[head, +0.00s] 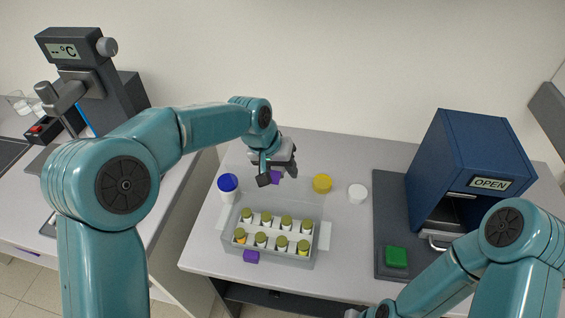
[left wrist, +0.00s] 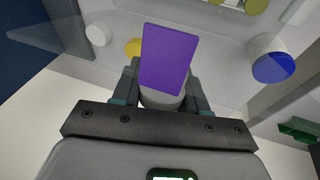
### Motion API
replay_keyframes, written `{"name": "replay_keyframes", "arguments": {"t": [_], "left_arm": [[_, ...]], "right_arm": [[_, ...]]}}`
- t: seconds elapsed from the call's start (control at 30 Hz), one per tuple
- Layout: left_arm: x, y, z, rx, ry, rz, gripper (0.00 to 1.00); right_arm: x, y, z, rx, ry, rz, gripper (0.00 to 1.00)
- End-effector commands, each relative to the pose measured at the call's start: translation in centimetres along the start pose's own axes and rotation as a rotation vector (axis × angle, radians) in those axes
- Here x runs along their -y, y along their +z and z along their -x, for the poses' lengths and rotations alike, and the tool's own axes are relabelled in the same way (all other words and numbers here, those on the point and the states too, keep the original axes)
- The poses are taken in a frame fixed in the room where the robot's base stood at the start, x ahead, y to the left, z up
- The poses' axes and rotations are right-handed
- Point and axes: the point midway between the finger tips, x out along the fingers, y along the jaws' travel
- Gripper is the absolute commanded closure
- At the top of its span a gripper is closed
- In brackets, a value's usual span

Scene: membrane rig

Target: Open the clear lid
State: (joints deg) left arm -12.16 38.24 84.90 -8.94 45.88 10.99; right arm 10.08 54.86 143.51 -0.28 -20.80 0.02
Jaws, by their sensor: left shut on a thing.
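The clear lid (head: 290,190) shows as a faint see-through panel at the back of the clear box (head: 313,262), raised and tilted up from it. Its purple tab (head: 275,177) is at my left gripper (head: 278,176), which is shut on it. In the left wrist view the purple tab (left wrist: 166,60) stands between the fingers of my left gripper (left wrist: 160,90), and the lid spreads out beyond. Several olive-capped vials (head: 262,239) stand in the box. A second purple piece (head: 251,256) is at the box's front. My right gripper (head: 352,313) is mostly cut off at the bottom edge.
Blue (head: 228,183), yellow (head: 322,183) and white (head: 357,194) capped items stand around the box's back. A blue machine marked OPEN (head: 470,165) and a green block (head: 396,257) are on a dark mat (head: 392,215) at right.

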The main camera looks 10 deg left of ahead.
Motion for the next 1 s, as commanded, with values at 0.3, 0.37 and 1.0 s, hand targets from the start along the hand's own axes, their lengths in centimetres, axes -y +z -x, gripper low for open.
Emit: {"name": "replay_keyframes", "arguments": {"t": [0.3, 0.37, 1.0], "left_arm": [[0.03, -0.05, -0.04, 0.022, 0.000, 0.005, 1.00], [0.03, -0.06, -0.06, 0.022, 0.000, 0.005, 1.00], [0.03, -0.26, 0.07, 0.021, 0.000, 0.005, 0.35]], "right_arm": [[0.16, 0.01, 0.45, 0.000, 0.000, 0.000, 1.00], [0.16, 0.01, 0.45, 0.000, 0.000, 0.000, 1.00], [0.13, 0.01, 0.35, 0.000, 0.000, 0.000, 1.00]]}}
